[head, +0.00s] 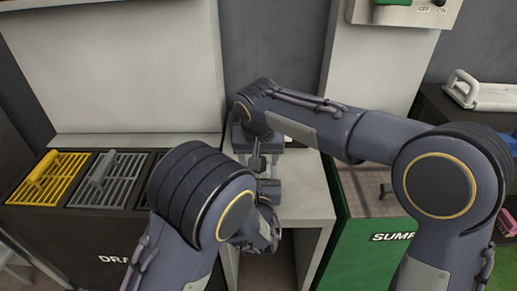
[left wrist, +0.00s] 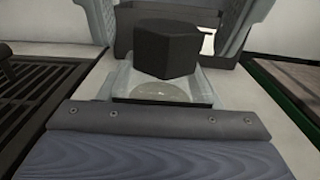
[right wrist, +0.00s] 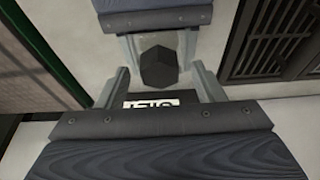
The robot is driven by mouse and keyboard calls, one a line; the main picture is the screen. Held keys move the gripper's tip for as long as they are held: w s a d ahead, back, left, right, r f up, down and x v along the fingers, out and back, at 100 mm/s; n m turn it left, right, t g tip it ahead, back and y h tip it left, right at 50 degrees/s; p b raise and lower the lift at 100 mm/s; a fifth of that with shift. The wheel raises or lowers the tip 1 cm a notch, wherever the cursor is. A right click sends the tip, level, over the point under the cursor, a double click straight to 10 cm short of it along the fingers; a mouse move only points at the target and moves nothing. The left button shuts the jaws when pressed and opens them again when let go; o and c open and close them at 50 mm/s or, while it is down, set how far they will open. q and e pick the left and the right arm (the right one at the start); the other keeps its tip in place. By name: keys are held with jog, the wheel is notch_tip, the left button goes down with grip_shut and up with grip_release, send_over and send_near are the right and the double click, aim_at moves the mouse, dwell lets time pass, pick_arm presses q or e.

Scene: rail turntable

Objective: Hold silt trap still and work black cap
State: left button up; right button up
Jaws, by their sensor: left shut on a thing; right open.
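The black cap (left wrist: 168,47) is a dark six-sided block. It shows in both wrist views, also in the right wrist view (right wrist: 158,67). Below it in the left wrist view is the pale, clear-looking silt trap (left wrist: 155,91), partly hidden by my gripper. My left gripper (left wrist: 155,82) is shut on the trap, low and in front of the cap. My right gripper (right wrist: 161,74) is open, its grey fingers on either side of the cap with visible gaps. In the head view my arms hide most of the trap and cap.
A pale counter (head: 305,190) lies under the grippers. A yellow grate (head: 50,178) and a grey grate (head: 108,178) lie in the dark unit at left. A green sump unit (head: 360,255) stands at right. A switch box (head: 410,12) is on the back wall.

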jog(key=shift+f, duration=0.25)
jog(key=c, duration=1.1)
jog(key=shift+w+d+n+y, duration=0.15)
jog(key=shift+n+y, duration=0.15)
jog(key=shift+n, duration=0.8)
jog(key=n+y, duration=0.1)
jog(key=n, duration=0.2)
jog(key=shift+n, duration=0.4)
